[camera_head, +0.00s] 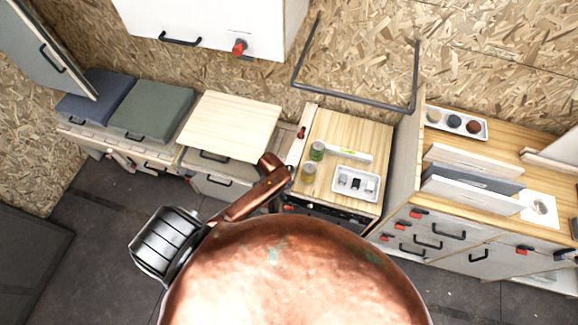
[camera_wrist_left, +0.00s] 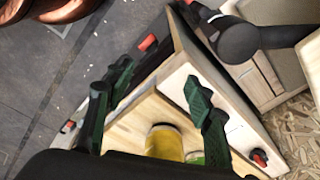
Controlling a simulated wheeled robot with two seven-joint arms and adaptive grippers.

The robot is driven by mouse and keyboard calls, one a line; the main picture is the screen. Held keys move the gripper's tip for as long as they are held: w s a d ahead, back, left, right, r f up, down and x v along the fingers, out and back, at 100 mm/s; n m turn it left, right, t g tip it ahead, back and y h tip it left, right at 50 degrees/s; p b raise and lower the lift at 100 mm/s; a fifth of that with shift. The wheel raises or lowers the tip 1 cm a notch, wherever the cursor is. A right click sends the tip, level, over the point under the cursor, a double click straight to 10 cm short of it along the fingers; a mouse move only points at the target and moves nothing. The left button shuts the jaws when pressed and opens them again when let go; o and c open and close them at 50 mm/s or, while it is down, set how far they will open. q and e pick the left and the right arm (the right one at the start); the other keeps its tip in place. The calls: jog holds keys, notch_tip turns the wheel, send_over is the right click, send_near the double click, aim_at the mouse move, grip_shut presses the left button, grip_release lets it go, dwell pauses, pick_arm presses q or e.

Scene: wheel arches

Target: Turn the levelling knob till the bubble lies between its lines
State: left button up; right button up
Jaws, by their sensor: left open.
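A pale spirit level bar (camera_head: 350,155) with a small yellow-green vial lies on the wooden counter top (camera_head: 345,128). Its bubble and lines are too small to read. Two short round knob-like pieces stand at its left end: a green one (camera_head: 317,150) and a yellow-olive one (camera_head: 309,172). I cannot tell which is the levelling knob. In the left wrist view, the yellow top (camera_wrist_left: 165,141) shows low between my left fingers, with the green one (camera_wrist_left: 195,158) partly hidden beside it. My left gripper (camera_wrist_left: 157,74) is open, empty and apart from both. My right gripper is out of view.
A white tray (camera_head: 341,191) with small dark items sits in front of the level. A red knob (camera_head: 301,132) is on the white strip at the counter's left. A dark bar frame (camera_head: 355,98) juts out behind. A pale board (camera_head: 235,125) lies to the left.

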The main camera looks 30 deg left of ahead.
aim_at(289, 167)
pick_arm(q)
jog(key=w+r+m, duration=0.2)
jog(key=w, duration=0.1)
jog(key=w+a+r+m+g, duration=0.1)
jog(key=w+r+m, duration=0.1)
jog(key=w+r, duration=0.1)
jog(key=w+a+r+m, duration=0.1)
jog(key=w+r+m, duration=0.1)
jog(key=w+r, duration=0.1)
jog(key=shift+w+a+y+p, duration=0.25)
jog(key=shift+w+y+p, duration=0.15)
jog(key=shift+w, duration=0.45)
jog(key=shift+w+f+b, duration=0.1)
jog(key=shift+f+b, duration=0.25)
jog(key=shift+f, duration=3.35)
jog(key=shift+c, duration=0.5)
jog(key=c, duration=1.1)
jog(key=shift+o, duration=0.2)
